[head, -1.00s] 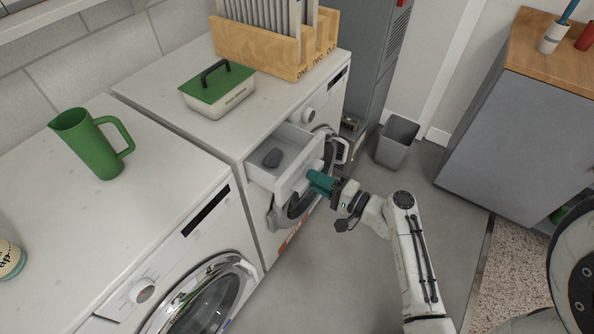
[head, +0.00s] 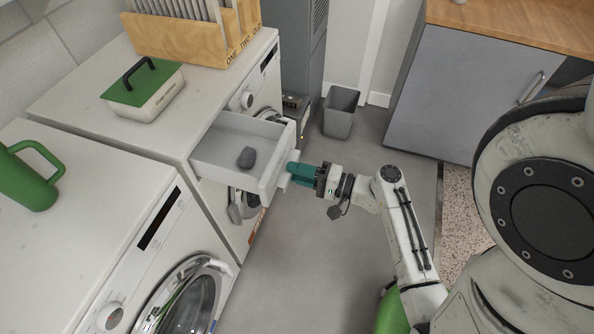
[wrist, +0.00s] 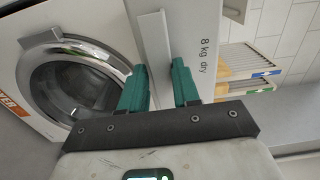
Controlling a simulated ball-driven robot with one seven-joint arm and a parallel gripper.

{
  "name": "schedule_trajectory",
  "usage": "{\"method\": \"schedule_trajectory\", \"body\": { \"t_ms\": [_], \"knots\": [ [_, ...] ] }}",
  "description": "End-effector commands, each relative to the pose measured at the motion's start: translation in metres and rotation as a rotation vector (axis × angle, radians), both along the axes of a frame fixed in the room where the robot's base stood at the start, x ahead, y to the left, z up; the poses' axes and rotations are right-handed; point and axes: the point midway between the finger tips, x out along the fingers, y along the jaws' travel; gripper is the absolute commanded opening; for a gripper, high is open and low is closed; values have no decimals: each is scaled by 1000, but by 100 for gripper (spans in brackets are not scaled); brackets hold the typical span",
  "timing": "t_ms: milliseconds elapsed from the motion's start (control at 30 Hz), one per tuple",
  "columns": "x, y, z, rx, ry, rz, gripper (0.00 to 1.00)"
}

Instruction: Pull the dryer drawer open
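The dryer drawer (head: 222,168) is white and stands well out from the top front of the dryer (head: 185,127). My gripper (head: 290,174) has teal fingers and is at the drawer's white front handle (head: 283,182). In the wrist view, the fingers (wrist: 160,90) sit on either side of the handle bar (wrist: 153,50) and appear closed on it. The drawer front there reads "8 kg dry". The dryer's round door shows to the left in that view (wrist: 85,80).
A green-lidded box (head: 143,92) and a wooden rack (head: 190,37) stand on the dryer. A green jug (head: 30,180) stands on the nearer washer (head: 90,220). A grey bin (head: 341,112) and a grey cabinet (head: 460,95) are beyond. Floor before the drawer is clear.

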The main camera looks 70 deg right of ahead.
Motion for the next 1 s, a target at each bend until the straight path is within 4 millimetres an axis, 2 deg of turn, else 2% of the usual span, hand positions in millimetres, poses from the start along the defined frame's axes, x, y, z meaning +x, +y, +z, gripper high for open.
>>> {"method": "schedule_trajectory", "body": {
  "t_ms": [33, 200, 533, 667, 1000],
  "knots": [
    [-2, 1, -5, 5, 8, -1, 32],
    [-1, 1, -3, 4, 5, 0, 47],
    [-6, 0, -1, 3, 1, -1, 47],
    [-24, -1, -2, 2, 2, -2, 47],
    [-87, -3, -2, 3, 2, -1, 47]
  ]
}}
